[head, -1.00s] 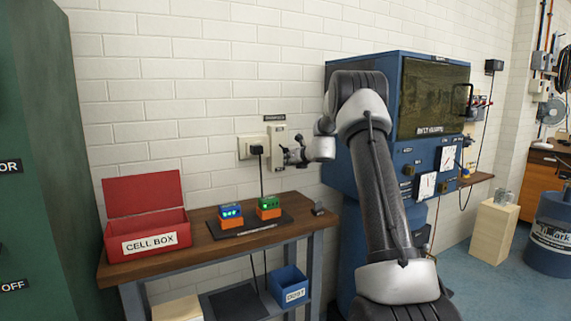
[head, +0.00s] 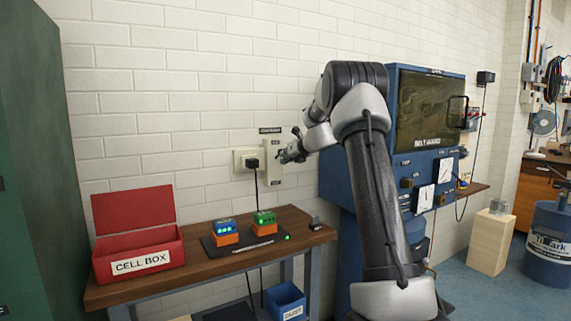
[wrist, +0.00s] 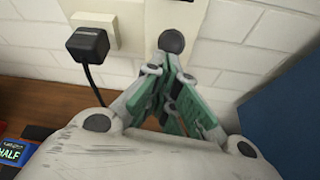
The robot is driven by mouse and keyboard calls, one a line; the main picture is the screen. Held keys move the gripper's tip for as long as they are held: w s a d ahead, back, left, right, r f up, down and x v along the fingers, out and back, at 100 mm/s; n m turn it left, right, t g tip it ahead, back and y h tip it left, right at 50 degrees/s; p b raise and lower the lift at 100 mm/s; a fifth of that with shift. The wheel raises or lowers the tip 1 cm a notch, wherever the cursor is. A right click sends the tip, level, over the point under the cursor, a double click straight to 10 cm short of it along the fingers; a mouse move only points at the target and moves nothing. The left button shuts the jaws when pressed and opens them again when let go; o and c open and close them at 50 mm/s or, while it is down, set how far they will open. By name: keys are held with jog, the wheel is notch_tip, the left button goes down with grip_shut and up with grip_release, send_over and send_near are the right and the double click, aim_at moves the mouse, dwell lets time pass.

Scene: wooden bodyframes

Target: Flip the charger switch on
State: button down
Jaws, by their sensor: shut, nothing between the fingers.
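The charger switch plate (head: 272,176) is a cream wall box under a small dark label, right of a socket with a black plug. My gripper (head: 282,158) is shut and empty, in front of the plate's middle. In the wrist view, the plate (wrist: 212,22) lies behind my shut fingers (wrist: 172,42). A dark round end shows at their tip; whether it touches the switch is unclear. The switch lever is hidden or too small to make out. The black charger base (head: 218,251) on the bench shows a lit green light (head: 288,237) at its right end.
A blue-and-orange cell (head: 224,231) and a green-and-orange cell (head: 264,222) stand on the base. The open red cell box (head: 137,245) is at the bench's left. The plug (wrist: 88,42) is close left of my fingers. A blue cabinet (head: 340,185) stands right.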

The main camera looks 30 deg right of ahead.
jog(key=shift+w+r, duration=0.15)
jog(key=shift+r, duration=0.45)
dwell(0.3)
